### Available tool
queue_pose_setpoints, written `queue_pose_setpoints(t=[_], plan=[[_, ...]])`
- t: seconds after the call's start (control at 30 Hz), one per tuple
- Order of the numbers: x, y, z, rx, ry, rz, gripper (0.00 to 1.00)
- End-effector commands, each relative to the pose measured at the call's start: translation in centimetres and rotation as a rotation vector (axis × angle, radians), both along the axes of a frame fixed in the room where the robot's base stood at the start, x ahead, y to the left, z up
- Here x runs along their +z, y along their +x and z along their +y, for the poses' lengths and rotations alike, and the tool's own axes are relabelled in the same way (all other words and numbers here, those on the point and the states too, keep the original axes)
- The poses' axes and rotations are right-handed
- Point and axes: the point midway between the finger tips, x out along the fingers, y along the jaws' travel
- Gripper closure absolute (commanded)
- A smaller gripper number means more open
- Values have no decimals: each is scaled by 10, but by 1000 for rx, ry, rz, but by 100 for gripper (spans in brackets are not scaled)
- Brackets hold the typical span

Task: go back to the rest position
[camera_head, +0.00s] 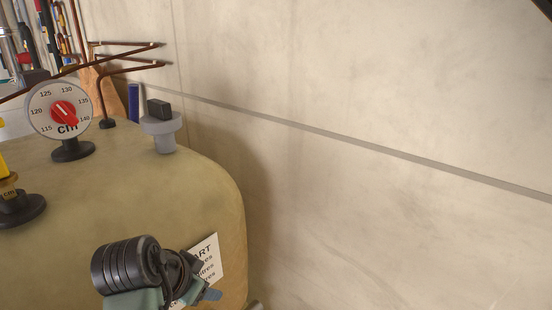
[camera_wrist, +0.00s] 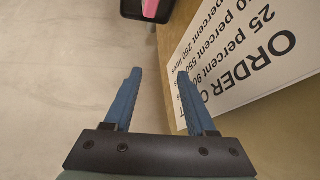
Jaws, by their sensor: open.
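My gripper (camera_wrist: 155,105) is open and empty in the wrist view, its two blue fingers spread apart. The right finger is in front of the edge of a white order chart (camera_wrist: 245,50) with black text. In the head view my gripper (camera_head: 208,280) is at the bottom, in front of the chart (camera_head: 207,259) on the tank's near side, and my dark wrist hides part of the chart. Whether a finger touches the chart or tank cannot be told.
The tan oil tank (camera_head: 130,195) carries a round dial gauge (camera_head: 60,109) with a red pointer and a grey cap (camera_head: 161,128). A yellow-topped fitting (camera_head: 14,203) stands at left. Copper pipes (camera_head: 125,57) run behind. The plain wall (camera_head: 380,110) fills the right.

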Motion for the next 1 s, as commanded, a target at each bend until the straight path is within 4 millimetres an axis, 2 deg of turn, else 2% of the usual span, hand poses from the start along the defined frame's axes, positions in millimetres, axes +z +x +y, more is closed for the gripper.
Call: queue_pose_setpoints(t=[0.03,0.1,0.2,0.33,0.47,0.57,0.6,0.67,0.8,0.9,1.0], plan=[[17,12,-24,49,2,-101,44],[47,25,-50,132,-20,-252,44],[93,29,-85,223,-88,-460,44],[152,18,-122,294,-216,-695,44],[206,-7,-152,326,-366,-889,44],[256,-18,-149,305,-405,-1070,44],[277,-25,-149,292,-419,-1144,44],[307,-38,-149,271,-441,-1255,44],[369,-80,-149,219,-487,-1502,44],[400,-110,-149,188,-511,-1640,44],[417,-128,-149,168,-525,-1721,44]])
